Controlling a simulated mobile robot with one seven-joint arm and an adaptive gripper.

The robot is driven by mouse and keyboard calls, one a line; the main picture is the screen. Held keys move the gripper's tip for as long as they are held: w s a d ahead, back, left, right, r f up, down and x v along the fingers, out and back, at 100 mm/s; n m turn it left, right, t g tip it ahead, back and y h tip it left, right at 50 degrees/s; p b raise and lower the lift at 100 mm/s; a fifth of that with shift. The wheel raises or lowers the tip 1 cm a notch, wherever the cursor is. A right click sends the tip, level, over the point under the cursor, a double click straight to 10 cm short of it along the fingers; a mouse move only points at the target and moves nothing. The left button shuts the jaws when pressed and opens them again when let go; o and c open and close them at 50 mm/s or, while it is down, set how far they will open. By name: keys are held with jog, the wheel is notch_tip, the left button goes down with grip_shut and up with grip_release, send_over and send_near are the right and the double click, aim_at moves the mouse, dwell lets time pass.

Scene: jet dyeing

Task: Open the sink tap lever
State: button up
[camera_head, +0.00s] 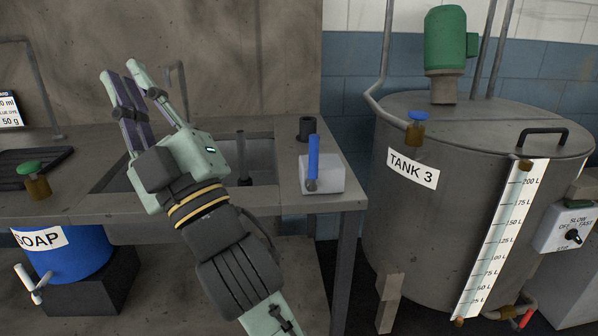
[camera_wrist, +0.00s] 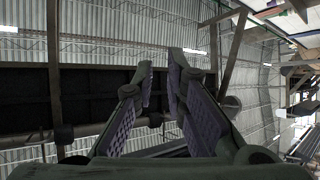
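A blue upright lever (camera_head: 314,157) stands on a pale box (camera_head: 333,175) on the counter, just right of the sink (camera_head: 262,165). A thin grey pipe (camera_head: 179,80) rises behind the sink, partly hidden by my gripper; I cannot tell whether it is the spout. My gripper (camera_head: 120,72) is raised above the sink's left side, pointing up and left, well apart from the blue lever. In the wrist view its fingers (camera_wrist: 160,65) are parted with nothing between them. My arm hides part of the sink.
A green-capped brass valve (camera_head: 34,180) and a dark tray (camera_head: 35,163) are on the counter at left. A dark cylinder (camera_head: 307,127) stands behind the pale box. Tank 3 (camera_head: 440,240) stands right of the counter. A blue soap drum (camera_head: 65,255) sits below.

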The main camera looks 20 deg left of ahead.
aim_at(313, 163)
jog(key=w+d+f+t+h+b, duration=0.1)
jog(key=w+f+h, duration=0.1)
jog(key=w+f, duration=0.1)
jog(key=w+d+f+t+h+b, duration=0.1)
jog(key=w+f+t+h, duration=0.1)
jog(key=w+f+h, duration=0.1)
jog(key=w+d+f+t+h+b, duration=0.1)
jog(key=w+f+h, duration=0.1)
jog(key=w+f, duration=0.2)
jog(key=shift+w+d+t+h, duration=0.2)
jog(key=shift+w+t+h, duration=0.15)
jog(key=shift+t+h, duration=0.05)
grip_shut()
jog(key=w+d+f+n+t+h+b, duration=0.1)
jog(key=w+d+f+h+b, duration=0.1)
jog(key=w+d+f+h, duration=0.4)
notch_tip(313, 163, down, 2)
jog(key=shift+w+d+f, duration=0.15)
jog(key=shift+d, duration=0.4)
jog(key=w+a+p, duration=0.2)
jog(key=w+p, duration=0.7)
jog(key=p, duration=0.3)
jog(key=shift+a, duration=0.35)
